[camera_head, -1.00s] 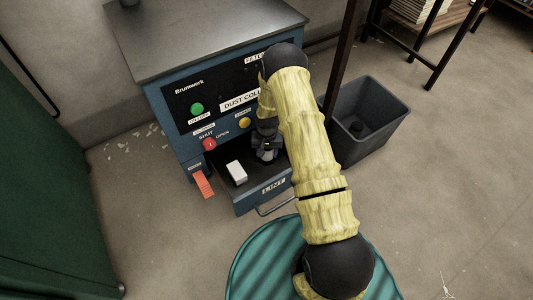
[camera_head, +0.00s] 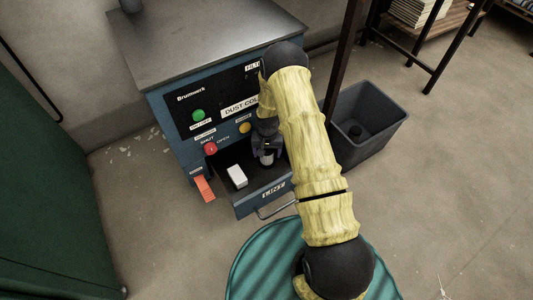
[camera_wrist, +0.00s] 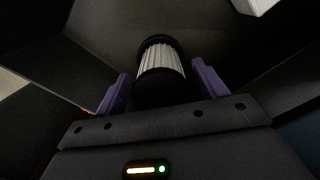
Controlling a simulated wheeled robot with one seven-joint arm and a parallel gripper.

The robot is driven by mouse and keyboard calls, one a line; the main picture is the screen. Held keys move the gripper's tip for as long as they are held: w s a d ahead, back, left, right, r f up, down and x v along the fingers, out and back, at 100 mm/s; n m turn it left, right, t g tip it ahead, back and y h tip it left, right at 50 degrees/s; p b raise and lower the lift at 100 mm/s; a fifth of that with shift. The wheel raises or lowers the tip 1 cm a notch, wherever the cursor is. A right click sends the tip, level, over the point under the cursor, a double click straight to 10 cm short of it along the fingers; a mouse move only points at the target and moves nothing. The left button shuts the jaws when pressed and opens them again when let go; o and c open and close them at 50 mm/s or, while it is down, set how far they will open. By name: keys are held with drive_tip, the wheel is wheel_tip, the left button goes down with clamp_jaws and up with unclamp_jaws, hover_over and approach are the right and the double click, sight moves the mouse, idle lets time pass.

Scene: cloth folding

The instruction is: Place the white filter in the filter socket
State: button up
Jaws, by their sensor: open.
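The white filter (camera_wrist: 162,60), a pleated white cylinder with black end caps, is between my gripper's two purple fingers (camera_wrist: 163,88) in the wrist view. Gaps show on both sides, so the fingers are open around it and not closed on it. In the head view my gripper (camera_head: 268,150) is low inside the open drawer (camera_head: 262,191) of the blue dust collector (camera_head: 188,148). A small pale part of the filter (camera_head: 267,158) shows there. The filter socket cannot be made out; my arm hides the panel's right side, where a partly covered label (camera_head: 253,67) shows.
A white block (camera_head: 237,176) lies in the drawer left of my gripper, and its corner shows in the wrist view (camera_wrist: 256,4). The drawer walls are close around. An orange lever (camera_head: 204,188) sticks out at left. A grey bin (camera_head: 368,122) stands at right.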

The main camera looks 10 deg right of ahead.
wheel_tip(320, 180, up, 9)
drive_tip(key=p, duration=0.4)
drive_tip(key=shift+p, duration=0.4)
drive_tip(key=shift+r, duration=0.15)
wheel_tip(320, 180, up, 11)
drive_tip(key=s, duration=0.2)
drive_tip(key=s+r+n+t, duration=0.2)
drive_tip(key=s+r+n, duration=0.1)
drive_tip(key=s+r, duration=1.5)
drive_tip(key=shift+s+r+t, duration=0.15)
drive_tip(key=shift+s+t, duration=0.15)
drive_tip(key=shift+s, duration=0.15)
drive_tip(key=shift+a, duration=0.1)
drive_tip(key=shift+c, duration=0.4)
